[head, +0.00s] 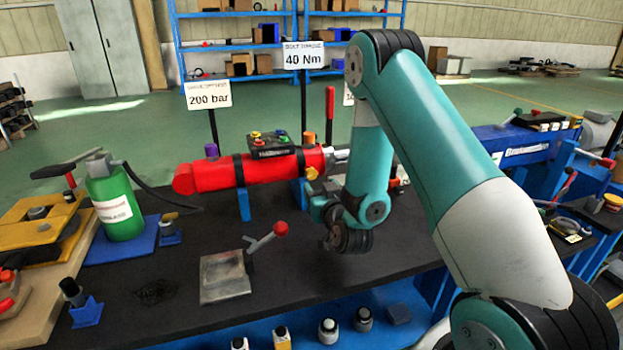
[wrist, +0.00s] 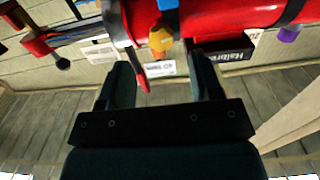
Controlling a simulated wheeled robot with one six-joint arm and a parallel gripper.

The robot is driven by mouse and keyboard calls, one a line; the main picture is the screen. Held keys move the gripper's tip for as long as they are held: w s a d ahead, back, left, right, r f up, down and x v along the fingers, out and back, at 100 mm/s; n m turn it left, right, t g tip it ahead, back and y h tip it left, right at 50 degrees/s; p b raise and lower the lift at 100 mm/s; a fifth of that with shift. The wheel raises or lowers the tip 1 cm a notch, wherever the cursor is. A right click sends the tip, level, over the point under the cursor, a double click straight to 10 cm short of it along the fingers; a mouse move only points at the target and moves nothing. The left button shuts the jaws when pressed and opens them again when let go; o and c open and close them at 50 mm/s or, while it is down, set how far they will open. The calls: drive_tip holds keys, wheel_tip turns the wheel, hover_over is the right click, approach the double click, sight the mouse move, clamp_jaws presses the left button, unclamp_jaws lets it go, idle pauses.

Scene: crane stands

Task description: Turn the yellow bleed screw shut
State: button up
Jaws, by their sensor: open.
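The yellow bleed screw (head: 312,173) sits on the near side of the red cylinder (head: 215,176), close to its right end, in the head view. In the wrist view, which looks upside down, the screw (wrist: 161,38) is at the upper middle beside the red cylinder body (wrist: 240,14). My gripper (wrist: 163,82) is open and empty, its two dark fingers spread apart. The screw lies beyond the fingertips, roughly in line with the gap, and appears untouched.
An orange cap (head: 310,138), a purple cap (head: 211,150) and a dark box with coloured buttons (head: 270,146) are on the cylinder. A red upright lever (head: 330,112) stands behind it. A red-knobbed lever (head: 270,238) rises from the bench nearby. Sign posts stand behind.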

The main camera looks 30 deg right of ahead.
sight(312, 176)
drive_tip(key=p+x, duration=0.1)
drive_tip(key=x, duration=0.2)
drive_tip(key=p+x, duration=0.1)
drive_tip(key=x, duration=0.1)
drive_tip(key=shift+w+d+r+p, duration=0.1)
drive_tip(key=shift+w+r+p, duration=0.2)
drive_tip(key=shift+w+r, duration=0.05)
drive_tip(key=shift+w+d+f+p, duration=0.15)
drive_tip(key=shift+w+p, duration=0.1)
drive_tip(key=shift+w, duration=0.15)
drive_tip(key=shift+w+d+f+p, duration=0.1)
drive_tip(key=shift+w+p, duration=0.15)
drive_tip(key=shift+w, duration=0.15)
drive_tip(key=c, duration=0.9)
